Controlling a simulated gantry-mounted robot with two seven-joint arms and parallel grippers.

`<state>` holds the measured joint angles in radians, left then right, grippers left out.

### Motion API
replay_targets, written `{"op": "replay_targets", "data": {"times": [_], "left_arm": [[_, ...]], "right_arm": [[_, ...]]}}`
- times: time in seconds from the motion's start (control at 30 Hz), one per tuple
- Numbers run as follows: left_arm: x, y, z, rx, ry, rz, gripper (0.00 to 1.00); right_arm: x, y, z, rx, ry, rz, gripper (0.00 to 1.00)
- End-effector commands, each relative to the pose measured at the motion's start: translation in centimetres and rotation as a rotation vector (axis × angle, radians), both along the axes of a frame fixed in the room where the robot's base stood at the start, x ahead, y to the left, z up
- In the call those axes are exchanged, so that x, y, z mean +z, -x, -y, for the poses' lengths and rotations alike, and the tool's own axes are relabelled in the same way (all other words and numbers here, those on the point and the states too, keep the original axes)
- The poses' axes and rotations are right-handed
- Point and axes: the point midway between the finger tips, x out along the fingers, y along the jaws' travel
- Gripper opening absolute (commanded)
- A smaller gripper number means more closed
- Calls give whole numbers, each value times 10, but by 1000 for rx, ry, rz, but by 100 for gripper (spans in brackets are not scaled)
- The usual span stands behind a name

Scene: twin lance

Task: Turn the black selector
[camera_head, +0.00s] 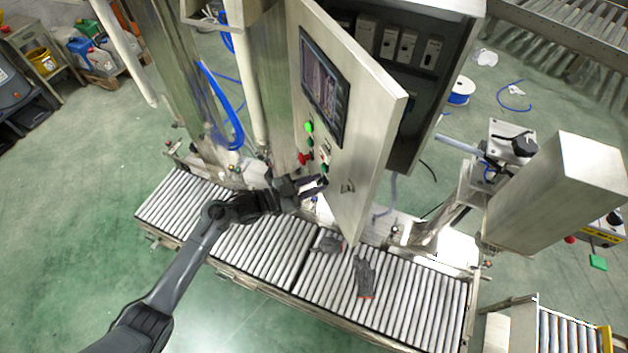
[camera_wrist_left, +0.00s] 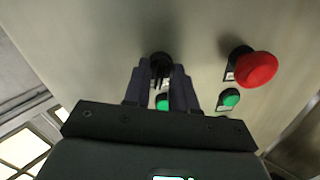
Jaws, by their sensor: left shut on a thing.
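The black selector (camera_wrist_left: 159,61) is on the metal panel door, seen in the left wrist view just at my fingertips. My left gripper (camera_wrist_left: 161,78) is shut on it, with one dark finger on each side. In the head view my left gripper (camera_head: 322,186) reaches the lower part of the cabinet door (camera_head: 368,110), and I cannot make out the selector there. My right gripper is in neither view.
A red mushroom button (camera_wrist_left: 257,69) and a green button (camera_wrist_left: 229,98) are to the right of my fingers. Another green button (camera_wrist_left: 163,102) shows between the fingers. A roller conveyor (camera_head: 400,300) with dark gloves (camera_head: 364,277) lies below the door.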

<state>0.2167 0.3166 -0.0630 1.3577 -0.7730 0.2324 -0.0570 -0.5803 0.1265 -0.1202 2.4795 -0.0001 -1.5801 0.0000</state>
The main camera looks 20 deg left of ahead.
Motion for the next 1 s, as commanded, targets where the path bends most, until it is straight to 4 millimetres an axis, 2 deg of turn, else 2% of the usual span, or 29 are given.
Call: {"op": "replay_targets", "data": {"times": [0.03,0.5,1.0], "left_arm": [[4,0,0,1,32,-31,0],[4,-1,-1,0,347,-350,0],[2,-2,-1,-1,645,-650,0]], "right_arm": [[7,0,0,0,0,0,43],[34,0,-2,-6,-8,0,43],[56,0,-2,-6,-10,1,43]]}}
